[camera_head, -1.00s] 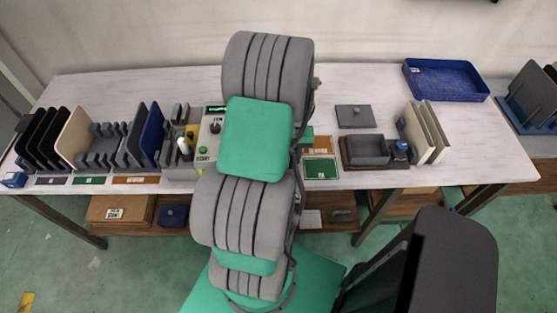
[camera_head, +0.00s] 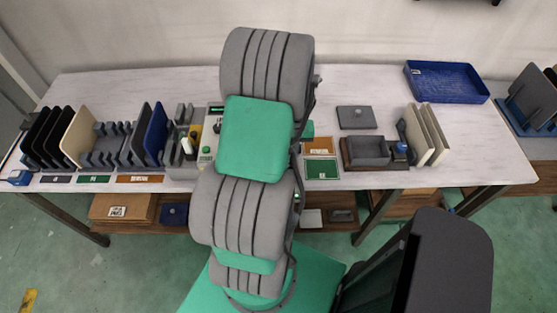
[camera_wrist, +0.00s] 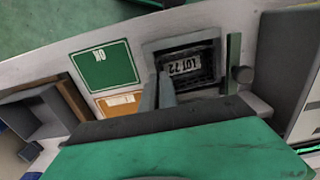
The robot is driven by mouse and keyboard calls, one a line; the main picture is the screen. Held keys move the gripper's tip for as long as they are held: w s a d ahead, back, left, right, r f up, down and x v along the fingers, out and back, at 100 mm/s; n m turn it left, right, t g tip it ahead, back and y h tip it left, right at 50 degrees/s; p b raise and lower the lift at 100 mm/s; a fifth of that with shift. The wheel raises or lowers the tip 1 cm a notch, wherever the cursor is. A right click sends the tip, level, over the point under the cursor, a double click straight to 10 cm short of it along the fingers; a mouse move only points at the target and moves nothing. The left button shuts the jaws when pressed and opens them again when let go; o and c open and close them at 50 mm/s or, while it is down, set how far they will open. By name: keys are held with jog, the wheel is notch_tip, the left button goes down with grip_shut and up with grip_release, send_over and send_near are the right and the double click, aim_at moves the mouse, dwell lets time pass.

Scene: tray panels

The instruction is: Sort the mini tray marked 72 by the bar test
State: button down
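The mini tray (camera_wrist: 188,68) is small and dark, with a white label reading LOT 72. In the wrist view it lies in a grey-rimmed recess ahead of my gripper (camera_wrist: 198,82). I cannot tell whether either finger touches the tray. In the head view my arm hides the tray and the gripper. A green card (camera_head: 321,169) and an orange card (camera_head: 319,146) lie right of my arm; the wrist view shows the green card (camera_wrist: 105,65) too.
A control box (camera_head: 207,152) with a green button stands left of my arm. Racks of upright panels (camera_head: 75,135) fill the table's left side. A grey box (camera_head: 368,151) and cream panels (camera_head: 428,135) stand right. A blue tray (camera_head: 446,82) lies at the back right.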

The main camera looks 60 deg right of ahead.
jog(key=shift+s+f, duration=0.1)
jog(key=shift+s, duration=0.1)
jog(key=shift+a, duration=0.1)
jog(key=shift+r+p, duration=1)
jog(key=shift+r, duration=0.5)
jog(key=shift+s, duration=0.1)
